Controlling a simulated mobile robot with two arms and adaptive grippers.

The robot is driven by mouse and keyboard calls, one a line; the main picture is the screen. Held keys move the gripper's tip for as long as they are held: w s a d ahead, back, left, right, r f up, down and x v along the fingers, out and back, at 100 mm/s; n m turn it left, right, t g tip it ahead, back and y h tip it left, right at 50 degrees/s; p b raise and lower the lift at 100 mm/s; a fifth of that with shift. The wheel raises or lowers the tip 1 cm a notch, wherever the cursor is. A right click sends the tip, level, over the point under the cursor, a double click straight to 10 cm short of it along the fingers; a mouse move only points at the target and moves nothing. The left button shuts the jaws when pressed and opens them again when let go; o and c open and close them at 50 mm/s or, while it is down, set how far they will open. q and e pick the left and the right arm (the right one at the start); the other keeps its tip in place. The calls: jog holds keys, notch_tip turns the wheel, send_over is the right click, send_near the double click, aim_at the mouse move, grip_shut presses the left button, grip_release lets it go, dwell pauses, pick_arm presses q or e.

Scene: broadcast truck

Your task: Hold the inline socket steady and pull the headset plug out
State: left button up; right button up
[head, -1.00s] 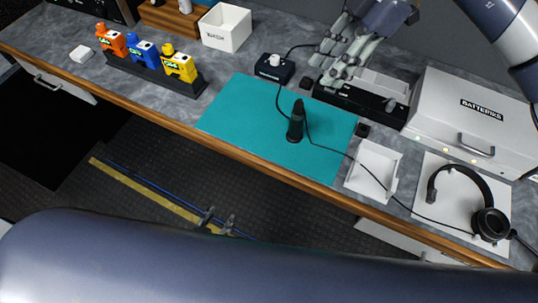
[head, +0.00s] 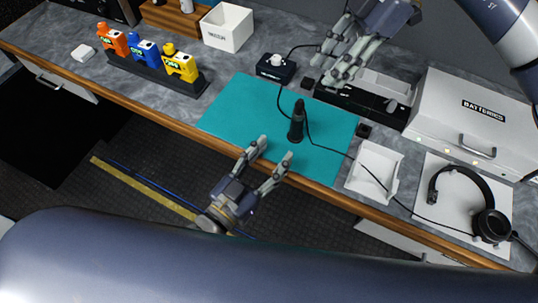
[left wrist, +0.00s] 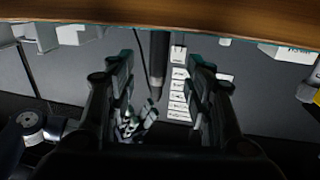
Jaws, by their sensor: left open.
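A black upright piece (head: 296,125), apparently the inline socket with the headset plug, stands on the teal mat (head: 240,110). Thin black cables run from it; I cannot make out where plug and socket meet. My left gripper (head: 277,147) is open and empty at the mat's front edge, just short of the piece. In the left wrist view the dark cylinder (left wrist: 158,62) shows between the spread fingers (left wrist: 160,85), apart from them. My right gripper (head: 329,73) hangs over the back of the bench with its fingers apart and nothing visible between them. The headset (head: 489,224) lies at the right.
A white tray (head: 365,180) stands right of the mat, with the headset cable across it. A black box with a knob (head: 275,68) is behind. A batteries case (head: 470,120) fills the right rear. Coloured bottles (head: 181,64) stand on a rack at left. The mat's left part is clear.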

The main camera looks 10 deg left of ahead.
aim_at(293, 130)
pick_arm(q)
jog(key=x, duration=1)
jog(key=shift+w+d, duration=0.15)
jog(key=shift+w, duration=0.1)
